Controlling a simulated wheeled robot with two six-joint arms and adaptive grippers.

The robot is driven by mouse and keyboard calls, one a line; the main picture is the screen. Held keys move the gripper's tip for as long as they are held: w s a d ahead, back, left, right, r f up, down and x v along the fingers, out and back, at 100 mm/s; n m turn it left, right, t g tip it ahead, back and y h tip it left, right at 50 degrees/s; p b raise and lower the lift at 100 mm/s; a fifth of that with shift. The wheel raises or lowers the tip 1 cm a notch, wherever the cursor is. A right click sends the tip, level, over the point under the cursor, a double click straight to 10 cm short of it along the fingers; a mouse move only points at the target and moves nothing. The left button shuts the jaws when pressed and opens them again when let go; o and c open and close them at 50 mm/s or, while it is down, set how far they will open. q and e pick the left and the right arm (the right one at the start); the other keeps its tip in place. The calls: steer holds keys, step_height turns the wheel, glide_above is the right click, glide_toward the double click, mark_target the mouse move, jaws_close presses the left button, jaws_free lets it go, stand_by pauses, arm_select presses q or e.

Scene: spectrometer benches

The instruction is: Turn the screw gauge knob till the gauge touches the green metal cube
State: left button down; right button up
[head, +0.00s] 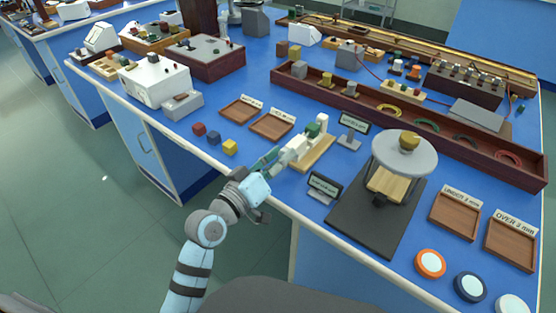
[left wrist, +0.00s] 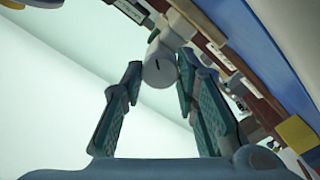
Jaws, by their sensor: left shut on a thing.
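The white screw gauge (head: 297,146) lies on a wooden base (head: 318,158) near the front edge of the blue bench. The green metal cube (head: 313,129) is at its far end; whether the gauge touches it is too small to tell. My left gripper (head: 276,156) reaches the gauge's near end from the lower left. In the left wrist view, the round white knob (left wrist: 160,70) with a dark mark on its face sits between the two fingertips of my left gripper (left wrist: 158,75), which is shut on it. My right gripper is not in view.
Red, blue and yellow cubes (head: 230,146) lie left of the gauge, near wooden trays (head: 271,125). Small displays (head: 324,186) stand close by. A round-topped apparatus (head: 405,155) on a dark mat (head: 358,224) is to the right.

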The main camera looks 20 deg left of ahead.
arm_select(q)
steer(key=m+b, duration=0.1)
steer(key=m, duration=0.2)
steer(key=shift+f, duration=0.1)
steer(key=m+b, duration=0.1)
steer(key=m, duration=0.1)
steer(key=shift+m, duration=0.3)
steer(key=m+b, duration=0.2)
steer(key=m, duration=0.3)
steer(key=shift+m, duration=0.3)
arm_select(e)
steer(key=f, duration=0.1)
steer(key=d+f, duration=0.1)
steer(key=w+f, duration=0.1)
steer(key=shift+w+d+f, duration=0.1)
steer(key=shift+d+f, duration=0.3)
arm_select(q)
steer(key=shift+r, duration=0.25)
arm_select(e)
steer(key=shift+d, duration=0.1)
arm_select(q)
steer(key=c, duration=1.2)
jaws_free()
steer(key=shift+c, duration=0.2)
steer(key=shift+f, duration=0.15)
steer(key=v, duration=1.2)
